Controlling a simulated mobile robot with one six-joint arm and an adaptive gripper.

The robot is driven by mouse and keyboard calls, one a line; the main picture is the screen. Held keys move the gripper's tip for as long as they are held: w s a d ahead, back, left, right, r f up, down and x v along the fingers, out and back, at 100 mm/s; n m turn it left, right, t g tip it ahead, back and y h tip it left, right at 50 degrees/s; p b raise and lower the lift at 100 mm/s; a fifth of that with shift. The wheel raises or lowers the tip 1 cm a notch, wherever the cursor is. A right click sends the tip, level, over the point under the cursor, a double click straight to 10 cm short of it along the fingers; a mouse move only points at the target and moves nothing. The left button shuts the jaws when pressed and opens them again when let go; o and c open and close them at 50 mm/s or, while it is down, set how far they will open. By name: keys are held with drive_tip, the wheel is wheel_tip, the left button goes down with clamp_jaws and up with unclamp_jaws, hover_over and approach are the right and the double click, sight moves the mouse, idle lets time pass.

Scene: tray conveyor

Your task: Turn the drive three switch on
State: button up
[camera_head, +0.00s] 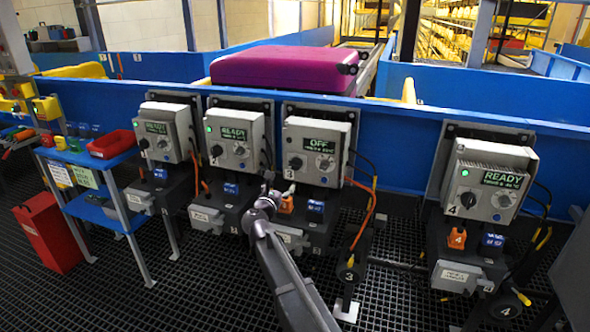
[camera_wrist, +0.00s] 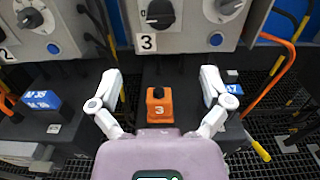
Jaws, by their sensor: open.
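The drive three box (camera_head: 317,146) is grey, and its screen reads OFF. In the head view it has a black knob (camera_head: 296,163) at its lower left and a grey dial (camera_head: 325,163) beside it. The wrist view shows the black knob (camera_wrist: 160,13) above a label 3. Below the box is an orange block marked 3 (camera_wrist: 161,106) with a black top; it also shows in the head view (camera_head: 287,204). My gripper (camera_wrist: 161,74) is open and empty, its fingers apart on either side of the orange block in the picture. Contact with it cannot be told.
Drive boxes one (camera_head: 164,133), two (camera_head: 235,138) and four (camera_head: 489,180) read READY with green lights. Cables (camera_head: 371,200) hang right of box three. A blue side table (camera_head: 88,157) stands left.

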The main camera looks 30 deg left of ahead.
sight(293, 168)
drive_tip(key=shift+w, duration=0.1)
drive_tip(key=shift+w+a, duration=0.3)
drive_tip(key=shift+w, duration=1.95)
drive_tip(key=shift+w+a, duration=0.25)
drive_tip(key=shift+w, duration=2)
drive_tip(key=shift+w+a, duration=0.3)
drive_tip(key=shift+w, duration=1.95)
drive_tip(key=c, duration=1.2)
